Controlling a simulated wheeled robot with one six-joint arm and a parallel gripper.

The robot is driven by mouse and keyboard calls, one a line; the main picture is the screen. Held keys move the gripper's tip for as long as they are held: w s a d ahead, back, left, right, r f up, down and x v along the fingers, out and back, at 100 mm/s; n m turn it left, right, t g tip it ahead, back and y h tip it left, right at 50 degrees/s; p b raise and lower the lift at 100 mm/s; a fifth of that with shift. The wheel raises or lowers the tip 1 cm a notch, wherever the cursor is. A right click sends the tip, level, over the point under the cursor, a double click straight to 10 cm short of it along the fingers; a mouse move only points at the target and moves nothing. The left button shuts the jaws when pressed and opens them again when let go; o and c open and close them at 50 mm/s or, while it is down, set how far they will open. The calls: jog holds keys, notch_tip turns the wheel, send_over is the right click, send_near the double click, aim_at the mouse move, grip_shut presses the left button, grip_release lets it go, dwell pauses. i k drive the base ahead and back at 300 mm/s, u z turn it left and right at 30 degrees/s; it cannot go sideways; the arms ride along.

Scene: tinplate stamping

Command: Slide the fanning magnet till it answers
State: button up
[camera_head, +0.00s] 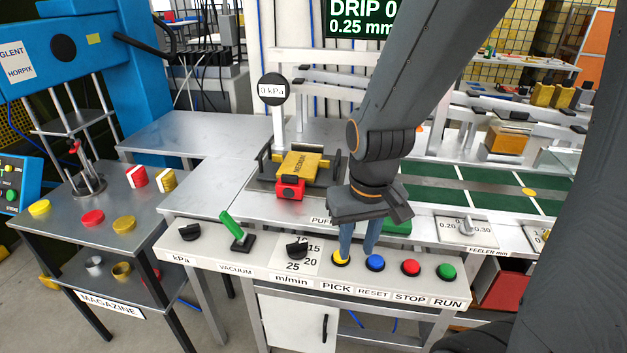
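A red block (290,188) sits against the front of a yellow stack (305,164) marked MEDIUM. It may be the fanning magnet, but I cannot tell for sure. My gripper (357,250) points down over the front control panel (270,262), to the right of the red block and nearer to me. Its two blue-grey fingers stand a little apart with nothing seen between them. The left fingertip is at the yellow PICK button (340,259); I cannot tell whether it touches. The right fingertip is just above the blue RESET button (375,263).
A red STOP button (411,268) and green RUN button (446,272) lie to the right. A green lever (234,228) and black dial (297,249) stand to the left. A round gauge (272,89) reads in kPa. My arm hides part of the bench behind.

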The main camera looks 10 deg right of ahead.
aim_at(288, 185)
jog(key=z, duration=0.45)
jog(key=k, duration=1)
jog(key=u, duration=0.25)
jog(key=i, duration=0.55)
jog(key=u, duration=0.5)
jog(key=i, duration=1.1)
jog(key=z, duration=0.75)
